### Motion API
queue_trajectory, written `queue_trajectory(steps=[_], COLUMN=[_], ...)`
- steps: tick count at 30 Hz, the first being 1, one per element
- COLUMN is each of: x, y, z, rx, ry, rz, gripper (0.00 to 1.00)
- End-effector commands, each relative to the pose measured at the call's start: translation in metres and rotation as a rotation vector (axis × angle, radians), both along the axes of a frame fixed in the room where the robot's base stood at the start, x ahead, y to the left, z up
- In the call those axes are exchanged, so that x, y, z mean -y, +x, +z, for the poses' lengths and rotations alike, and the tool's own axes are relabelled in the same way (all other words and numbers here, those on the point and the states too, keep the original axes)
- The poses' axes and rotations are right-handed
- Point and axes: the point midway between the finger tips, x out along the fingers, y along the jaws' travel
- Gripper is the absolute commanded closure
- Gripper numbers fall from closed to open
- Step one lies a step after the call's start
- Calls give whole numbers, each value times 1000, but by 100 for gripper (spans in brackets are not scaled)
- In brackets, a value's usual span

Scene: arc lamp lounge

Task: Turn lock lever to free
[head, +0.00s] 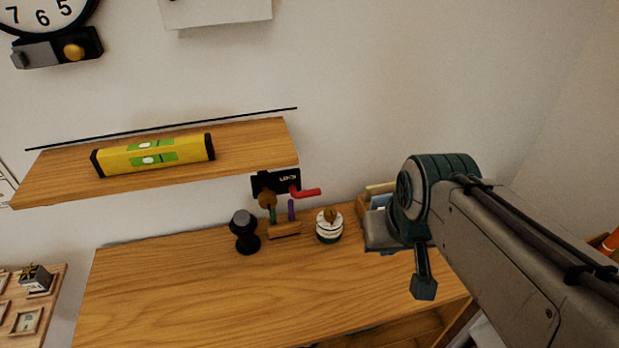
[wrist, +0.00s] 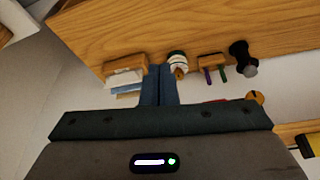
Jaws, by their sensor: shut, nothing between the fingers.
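The lock lever (head: 306,192) is a red handle pointing right from a black plate (head: 263,183) with white lettering, on the wall just under the shelf's right end. A round brown-orange knob (head: 267,199) sits at the plate's lower left. In the wrist view, a sliver of red (wrist: 216,101) shows past my gripper's body, with the orange knob (wrist: 256,97) beside it; most of the lever is hidden there. My gripper (wrist: 158,70) is shut and empty, its two dark fingers together. In the head view it is right of the lever, apart from it, with its fingers mostly hidden.
A wooden shelf (head: 50,180) with a yellow level (head: 153,155) overhangs the plate. On the desk (head: 190,290) stand a black pestle-like object (head: 244,232), a small rack (head: 285,231), a striped round pot (head: 329,228) and a paper holder (wrist: 125,66). The desk's front is clear.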

Motion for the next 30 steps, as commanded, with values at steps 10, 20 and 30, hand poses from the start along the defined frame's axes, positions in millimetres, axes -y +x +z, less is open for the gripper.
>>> queue_trajectory(steps=[10,20,30], x=[-14,-62,-96], y=[37,138,183], z=[21,70,88], rx=[-23,-102,-139], ry=[6,4,-8], rz=[42,144,194], gripper=[100,100,100])
